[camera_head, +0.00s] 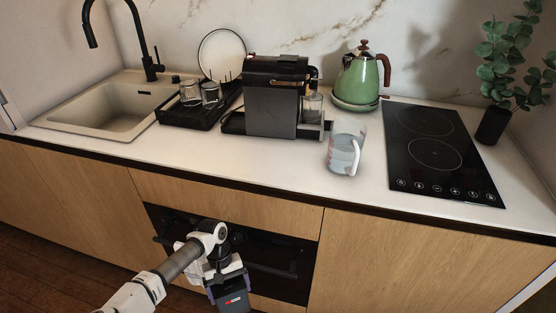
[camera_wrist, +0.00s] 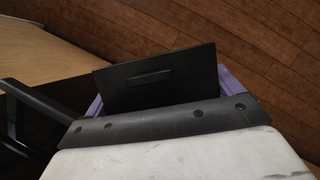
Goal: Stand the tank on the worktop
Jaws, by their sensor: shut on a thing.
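The tank, as far as I can tell, is a dark box (camera_head: 233,299) below the worktop's front edge, in front of the oven. In the wrist view its black top (camera_wrist: 155,78) shows a short raised bar. My gripper (camera_head: 226,276) is shut on it; purple-grey parts show along both sides in the wrist view. The tank's lower part is cut off or hidden. The white worktop (camera_head: 270,165) is behind and above my gripper. The black coffee machine (camera_head: 272,105) stands on it near the back wall.
A clear jug of water (camera_head: 345,150) stands near the worktop's front edge. A hob (camera_head: 437,150), green kettle (camera_head: 358,80) and plant (camera_head: 495,110) are to the right. A sink (camera_head: 105,115) and black rack (camera_head: 195,115) with glasses are to the left. The front strip left of the jug is clear.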

